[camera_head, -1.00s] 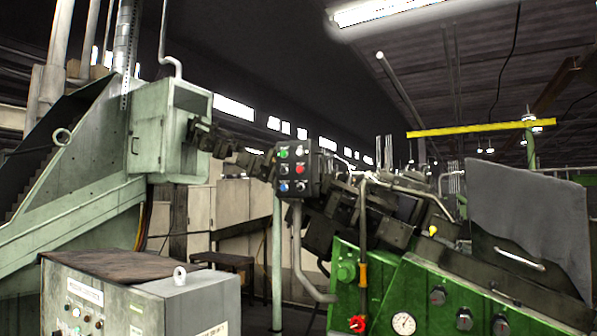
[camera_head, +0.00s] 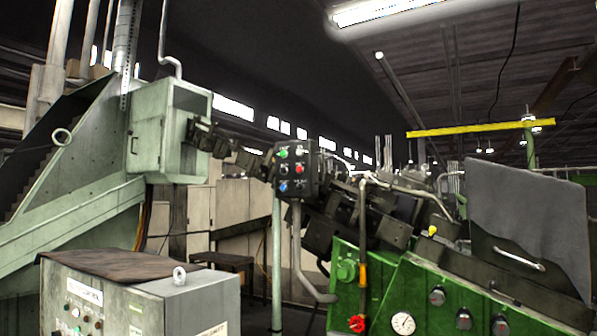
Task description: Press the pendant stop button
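The pendant (camera_head: 297,171) is a dark box with two columns of buttons. It stands on a pale green post near the middle of the head view. A red button (camera_head: 299,169) sits in its right column, a green button (camera_head: 283,153) at its upper left and a blue button (camera_head: 284,186) at its lower left. The labels are too small to read, so I cannot tell which one is marked stop. Neither of my grippers is in view.
A grey control cabinet (camera_head: 200,300) with a brown cloth on top stands at the front left. A green machine (camera_head: 345,290) with a gauge, knobs and a red handwheel (camera_head: 356,323) fills the lower right. A grey pipe (camera_head: 300,255) runs below the pendant.

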